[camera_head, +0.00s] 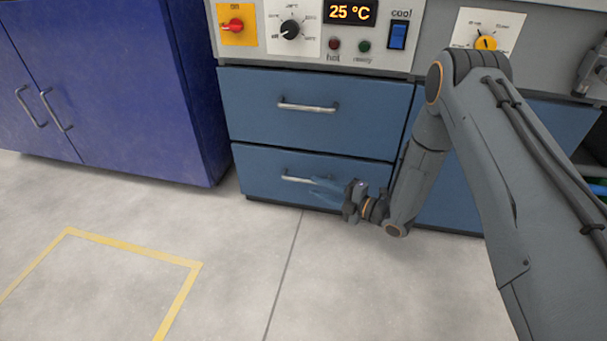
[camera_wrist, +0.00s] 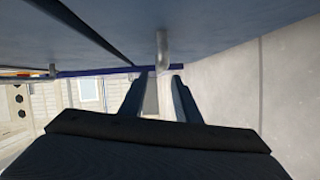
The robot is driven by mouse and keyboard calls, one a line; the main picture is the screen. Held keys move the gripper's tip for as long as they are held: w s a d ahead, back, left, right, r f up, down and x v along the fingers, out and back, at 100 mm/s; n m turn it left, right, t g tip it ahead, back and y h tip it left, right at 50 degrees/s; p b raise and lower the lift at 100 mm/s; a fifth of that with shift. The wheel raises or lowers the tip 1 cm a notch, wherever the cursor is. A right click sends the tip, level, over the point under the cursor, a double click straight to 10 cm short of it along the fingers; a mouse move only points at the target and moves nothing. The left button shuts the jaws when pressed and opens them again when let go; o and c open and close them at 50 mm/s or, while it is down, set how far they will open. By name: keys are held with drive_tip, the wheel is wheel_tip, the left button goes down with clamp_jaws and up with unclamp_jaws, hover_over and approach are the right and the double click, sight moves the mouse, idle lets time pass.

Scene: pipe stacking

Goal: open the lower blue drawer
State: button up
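The lower blue drawer (camera_head: 262,175) is in the head view below the upper drawer, its front flush with the cabinet. The handle (camera_wrist: 162,50) shows beyond and above the fingertips, roughly in line with the gap. I cannot tell whether the fingers touch it.
The upper blue drawer (camera_head: 313,123) is shut, with its own handle (camera_head: 307,107). A control panel (camera_head: 322,62) is above it. A dark blue cabinet (camera_head: 110,90) stands at the left. The floor (camera_head: 240,250) in front is clear, with yellow tape marking (camera_head: 130,249).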

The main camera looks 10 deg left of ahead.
sight(300, 180)
drive_tip(key=b+x, duration=0.3)
drive_tip(key=x, duration=0.3)
drive_tip(key=shift+w+a+f, duration=0.1)
drive_tip(key=shift+w+a, duration=0.1)
drive_tip(key=shift+w+a+b, duration=0.25)
drive_tip(key=shift+a+b, duration=0.05)
drive_tip(key=shift+a, duration=0.35)
clamp_jaws()
